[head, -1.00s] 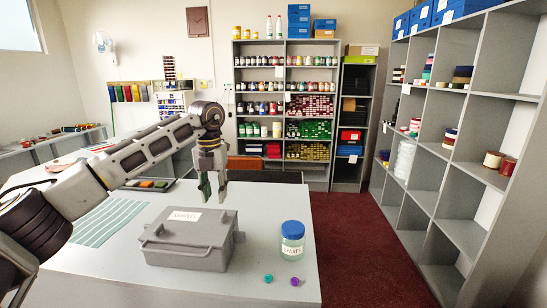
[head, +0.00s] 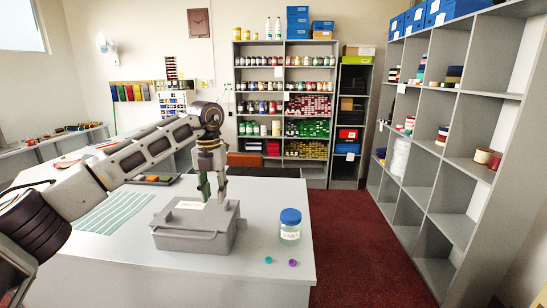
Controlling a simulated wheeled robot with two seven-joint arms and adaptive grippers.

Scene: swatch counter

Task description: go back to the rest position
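My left gripper (head: 213,190) hangs from the arm that comes in from the left. Its two fingers point down with a gap between them, and nothing is held there. In the picture the fingertips overlap the back of the labelled lid of a grey box (head: 190,241); whether they touch it I cannot tell. The box stands shut on the pale table (head: 140,270). My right gripper is out of view.
A blue-lidded jar (head: 290,232) stands right of the box. A teal piece (head: 268,260) and a purple piece (head: 293,262) lie in front. A striped sheet (head: 110,214) lies left. Grey shelving (head: 455,190) lines the right, beside red floor (head: 350,240).

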